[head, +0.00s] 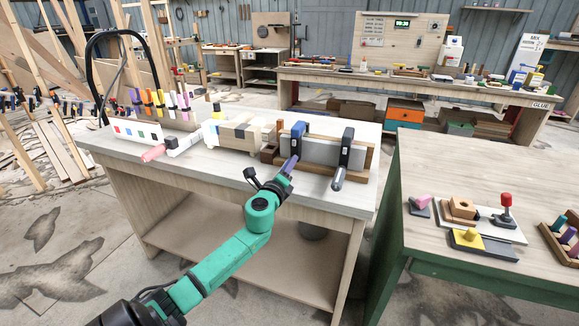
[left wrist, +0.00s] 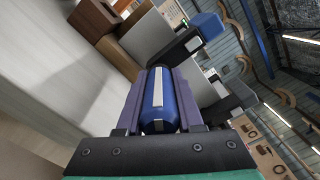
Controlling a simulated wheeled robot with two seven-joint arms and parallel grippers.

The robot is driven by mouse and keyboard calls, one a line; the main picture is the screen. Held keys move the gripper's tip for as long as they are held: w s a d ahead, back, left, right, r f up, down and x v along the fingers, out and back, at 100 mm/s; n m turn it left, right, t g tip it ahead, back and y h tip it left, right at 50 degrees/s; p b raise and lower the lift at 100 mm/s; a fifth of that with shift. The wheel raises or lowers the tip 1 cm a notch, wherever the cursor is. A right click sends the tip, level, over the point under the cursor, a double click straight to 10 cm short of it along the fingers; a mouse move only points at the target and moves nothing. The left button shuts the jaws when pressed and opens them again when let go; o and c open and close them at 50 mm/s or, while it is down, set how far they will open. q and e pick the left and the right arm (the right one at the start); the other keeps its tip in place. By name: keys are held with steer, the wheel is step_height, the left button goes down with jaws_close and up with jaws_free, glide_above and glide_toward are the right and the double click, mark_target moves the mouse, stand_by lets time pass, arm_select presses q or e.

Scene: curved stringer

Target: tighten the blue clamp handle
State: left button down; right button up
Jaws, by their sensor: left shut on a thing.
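The blue clamp (head: 298,136) is on the wooden and grey workpiece (head: 318,151) at the right end of the near workbench. Its blue handle (left wrist: 158,97) lies between the purple fingers of my left gripper (head: 287,166) in the left wrist view. The gripper is shut on that handle, with a finger on each side. The handle has a pale stripe along it. The blue top of the clamp also shows in the left wrist view (left wrist: 207,25). In the head view the gripper hides most of the handle. My right gripper is in neither view.
A black clamp (head: 345,150) stands just right of the blue one, its handle sticking out forward. Several colourful clamps (head: 160,103) stand at the bench's left. A green-sided table (head: 430,225) with small blocks is close on the right. The bench front (head: 215,175) is fairly clear.

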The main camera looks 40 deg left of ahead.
arm_select(q)
steer(key=m, duration=0.5)
steer(key=shift+m+p, duration=0.35)
steer(key=shift+m, duration=0.05)
steer(key=m+p, duration=0.1)
steer(key=m, duration=0.4)
steer(key=shift+m, duration=0.3)
steer(key=c, duration=0.5)
jaws_free()
steer(key=shift+c, duration=0.2)
